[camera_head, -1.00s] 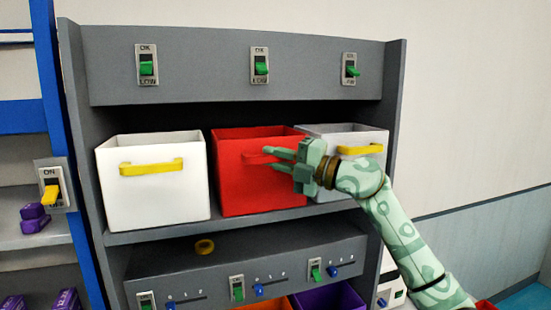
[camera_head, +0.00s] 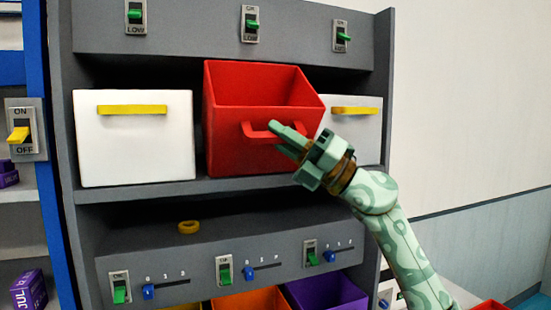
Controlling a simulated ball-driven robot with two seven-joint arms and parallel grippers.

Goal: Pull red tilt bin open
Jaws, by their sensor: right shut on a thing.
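The red tilt bin (camera_head: 236,146) sits on the middle shelf between two white bins. It is tilted forward, with its open top and inner walls showing. Its red handle (camera_head: 258,132) is on the front face. My right gripper (camera_head: 283,138) comes from the lower right and is shut on the right part of the handle. The fingers hide that part of the handle. My left gripper is not in view.
A white bin (camera_head: 135,150) with a yellow handle stands left of the red bin, another white bin (camera_head: 362,135) right of it. Switches line the panels above and below. A blue post (camera_head: 50,200) stands at left.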

